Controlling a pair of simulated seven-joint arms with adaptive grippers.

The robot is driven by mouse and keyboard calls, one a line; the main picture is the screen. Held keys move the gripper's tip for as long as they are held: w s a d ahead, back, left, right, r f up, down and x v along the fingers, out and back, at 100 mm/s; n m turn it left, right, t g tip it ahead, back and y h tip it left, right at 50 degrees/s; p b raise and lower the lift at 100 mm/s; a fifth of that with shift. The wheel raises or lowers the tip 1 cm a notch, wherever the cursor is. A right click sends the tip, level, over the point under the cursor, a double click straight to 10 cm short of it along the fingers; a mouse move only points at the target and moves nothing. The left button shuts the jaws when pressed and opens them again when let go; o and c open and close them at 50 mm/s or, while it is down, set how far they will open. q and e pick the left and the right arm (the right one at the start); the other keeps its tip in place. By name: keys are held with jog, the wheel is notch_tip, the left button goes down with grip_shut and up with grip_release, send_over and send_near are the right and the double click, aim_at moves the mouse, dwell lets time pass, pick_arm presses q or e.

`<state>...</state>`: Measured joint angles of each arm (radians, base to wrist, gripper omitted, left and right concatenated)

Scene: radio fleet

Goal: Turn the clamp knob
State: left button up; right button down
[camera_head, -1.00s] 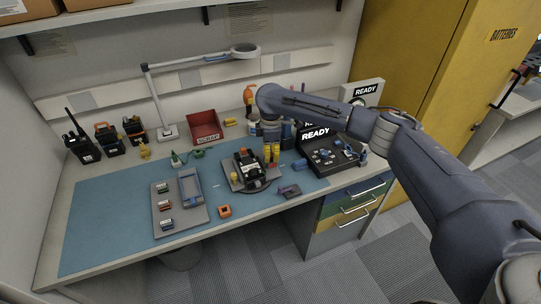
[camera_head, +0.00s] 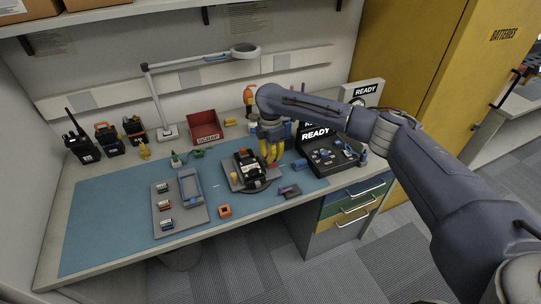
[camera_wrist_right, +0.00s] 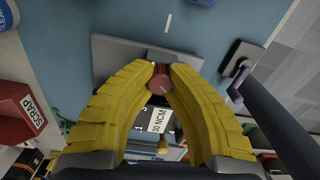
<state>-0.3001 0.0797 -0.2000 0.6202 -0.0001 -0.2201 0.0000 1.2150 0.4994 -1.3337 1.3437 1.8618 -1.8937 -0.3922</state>
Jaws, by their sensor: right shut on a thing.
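The clamp knob is a small red cylinder (camera_wrist_right: 159,82) in the right wrist view, between the tips of my yellow fingers. My right gripper (camera_head: 273,160) points down over the right side of the clamp fixture and is shut on the knob; it also shows in the right wrist view (camera_wrist_right: 162,72). The fixture's grey base plate (camera_head: 233,180) carries a black device (camera_head: 247,167). A white "30 NCM" label (camera_wrist_right: 157,121) shows beside the knob. In the head view the fingers mostly hide the knob. My left gripper is not in view.
A red scrap bin (camera_head: 205,127) stands behind the mat. A black tray (camera_head: 322,160) with small parts lies to the right. A grey plate (camera_head: 162,188) with a blue tray (camera_head: 190,185) lies to the left. The blue mat (camera_head: 110,215) is clear at front left.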

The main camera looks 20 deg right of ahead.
jog(key=c, duration=1.4)
grip_release()
jog(key=shift+c, duration=0.2)
notch_tip(320, 180, up, 12)
